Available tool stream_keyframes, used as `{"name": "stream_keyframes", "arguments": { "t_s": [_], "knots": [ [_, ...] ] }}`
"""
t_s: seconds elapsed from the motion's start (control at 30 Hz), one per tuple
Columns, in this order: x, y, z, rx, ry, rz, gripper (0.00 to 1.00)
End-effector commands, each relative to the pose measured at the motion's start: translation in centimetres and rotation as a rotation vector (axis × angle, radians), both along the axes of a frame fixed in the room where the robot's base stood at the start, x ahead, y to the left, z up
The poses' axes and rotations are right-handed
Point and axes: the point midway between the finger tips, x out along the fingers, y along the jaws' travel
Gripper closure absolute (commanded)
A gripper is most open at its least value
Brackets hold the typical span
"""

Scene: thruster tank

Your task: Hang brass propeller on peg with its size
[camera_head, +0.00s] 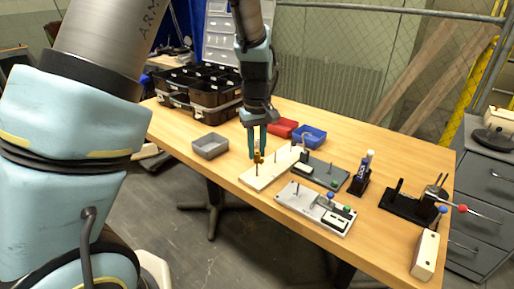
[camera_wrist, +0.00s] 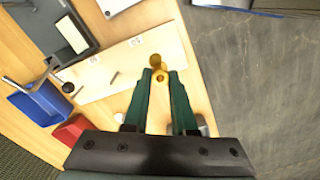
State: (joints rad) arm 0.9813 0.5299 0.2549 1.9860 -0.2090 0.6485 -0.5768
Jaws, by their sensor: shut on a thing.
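My gripper (camera_head: 258,148) points down over the near left end of a pale wooden peg board (camera_head: 284,166). It is shut on a small brass propeller (camera_head: 258,158), which also shows between the fingertips in the wrist view (camera_wrist: 159,76). The propeller is above or at the near-end peg (camera_head: 257,170); I cannot tell if the peg is in its hole. The other thin pegs, a middle one (camera_head: 275,156) and one farther along, look bare. In the wrist view the board (camera_wrist: 150,45) carries small white labels, too small to read.
A grey bin (camera_head: 210,146) is left of the board; a red bin (camera_head: 282,127) and blue bin (camera_head: 312,137) are behind it. A dark plate with a hook (camera_head: 330,177) and a grey plate (camera_head: 300,202) lie close on the right. The table's front edge is near.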

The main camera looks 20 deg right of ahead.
Motion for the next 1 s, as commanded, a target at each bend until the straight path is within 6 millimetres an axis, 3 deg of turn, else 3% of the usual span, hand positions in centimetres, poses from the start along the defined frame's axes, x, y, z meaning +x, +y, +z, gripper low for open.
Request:
{"name": "stream_keyframes", "arguments": {
  "t_s": [1.0],
  "knots": [
    [0.0,0.0,-1.4,-0.001,-0.001,0.000,1.00]
  ]
}}
